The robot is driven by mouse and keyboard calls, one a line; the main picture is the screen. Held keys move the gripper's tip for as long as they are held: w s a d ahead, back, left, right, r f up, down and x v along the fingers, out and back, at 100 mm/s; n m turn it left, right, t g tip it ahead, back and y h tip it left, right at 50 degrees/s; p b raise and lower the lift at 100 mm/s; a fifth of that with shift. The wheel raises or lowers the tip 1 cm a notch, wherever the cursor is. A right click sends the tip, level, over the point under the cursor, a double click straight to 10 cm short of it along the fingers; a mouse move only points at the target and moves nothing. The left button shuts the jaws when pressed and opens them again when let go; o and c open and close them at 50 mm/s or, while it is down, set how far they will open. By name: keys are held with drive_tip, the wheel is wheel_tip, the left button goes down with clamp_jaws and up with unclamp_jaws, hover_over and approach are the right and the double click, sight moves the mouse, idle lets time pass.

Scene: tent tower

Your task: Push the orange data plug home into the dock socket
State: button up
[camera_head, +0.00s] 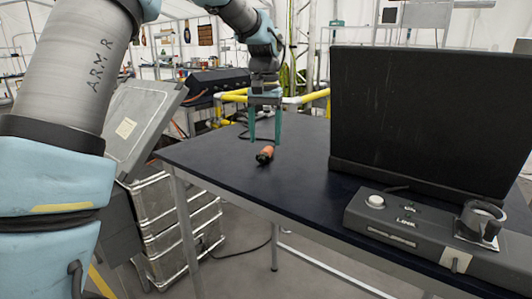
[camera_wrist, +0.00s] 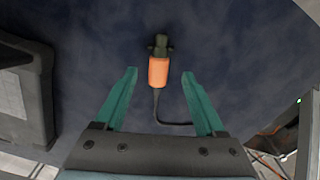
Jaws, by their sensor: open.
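The orange data plug (camera_head: 265,154) lies on the dark table, toward its left edge. In the wrist view the plug (camera_wrist: 158,71) has an orange body, a dark tip pointing up the picture and a dark cable curving away below it. My gripper (camera_head: 265,137) is open and empty, pointing down over the table behind the plug. In the wrist view the two green fingers (camera_wrist: 160,74) stand on either side of the plug, apart from it. The dock (camera_head: 430,235) is a grey unit at the table's right front, with a round white button and a metal ring; I cannot tell which part is the socket.
A large black screen panel (camera_head: 430,120) stands upright behind the dock on the table (camera_head: 230,171). The table's middle is clear. A metal crate (camera_head: 180,215) stands on the floor at the left. Yellow pipes (camera_head: 235,97) run behind the table.

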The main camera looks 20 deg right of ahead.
sight(266, 149)
drive_tip(key=shift+d+f+p, duration=0.1)
drive_tip(key=shift+f+p, duration=0.6)
drive_tip(key=shift+f, duration=1.45)
drive_tip(key=shift+c, duration=0.2)
clamp_jaws()
